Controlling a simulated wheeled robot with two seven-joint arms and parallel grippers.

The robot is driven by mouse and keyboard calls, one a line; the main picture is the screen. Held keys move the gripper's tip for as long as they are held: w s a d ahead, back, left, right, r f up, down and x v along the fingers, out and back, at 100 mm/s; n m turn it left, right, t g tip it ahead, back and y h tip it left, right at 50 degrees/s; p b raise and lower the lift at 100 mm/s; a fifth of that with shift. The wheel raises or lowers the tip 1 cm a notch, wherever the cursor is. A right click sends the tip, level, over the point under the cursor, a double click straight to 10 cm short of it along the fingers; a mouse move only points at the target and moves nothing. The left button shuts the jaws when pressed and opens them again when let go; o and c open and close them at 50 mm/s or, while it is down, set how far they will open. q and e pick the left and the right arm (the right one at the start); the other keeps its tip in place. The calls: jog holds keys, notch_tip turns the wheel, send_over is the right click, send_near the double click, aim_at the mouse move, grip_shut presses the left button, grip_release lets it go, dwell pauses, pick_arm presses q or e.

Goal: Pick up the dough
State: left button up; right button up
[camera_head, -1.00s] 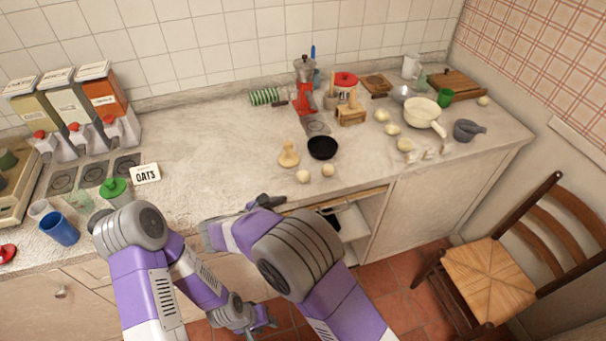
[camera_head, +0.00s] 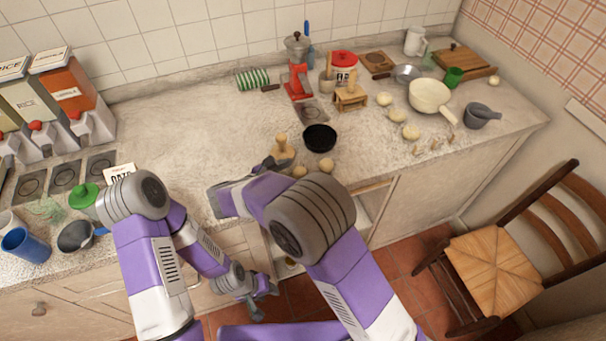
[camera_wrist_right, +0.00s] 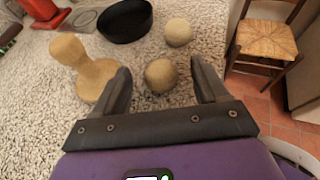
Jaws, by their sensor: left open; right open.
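Two pale round dough balls lie near the counter's front edge, the left one (camera_head: 299,171) and the right one (camera_head: 326,166). In the right wrist view, the nearer ball (camera_wrist_right: 160,75) lies between the open fingers of my right gripper (camera_wrist_right: 158,82), with gaps on both sides. The farther ball (camera_wrist_right: 178,32) lies beyond the fingertips. In the head view my right gripper (camera_head: 274,164) is partly hidden by its own arm. My left gripper (camera_head: 267,301) hangs low in front of the cabinets, open and empty. More dough-like lumps (camera_head: 397,115) lie farther right.
A wooden stamp-like tool (camera_wrist_right: 85,65) stands just left of my right gripper's left finger. A black bowl (camera_head: 319,138) stands behind the balls. A white pan (camera_head: 430,97) and grey mortar (camera_head: 482,115) are at the right. The counter left of the stamp is mostly clear.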

aim_at(299, 173)
jog(key=b+x, duration=0.1)
jog(key=x, duration=0.1)
jog(key=shift+w+d+f, duration=0.2)
jog(key=shift+f, duration=0.1)
jog(key=shift+w+d, duration=0.1)
jog(key=shift+w, duration=0.05)
jog(key=shift+r, duration=0.15)
jog(key=shift+c, duration=0.4)
jog(key=c, duration=1)
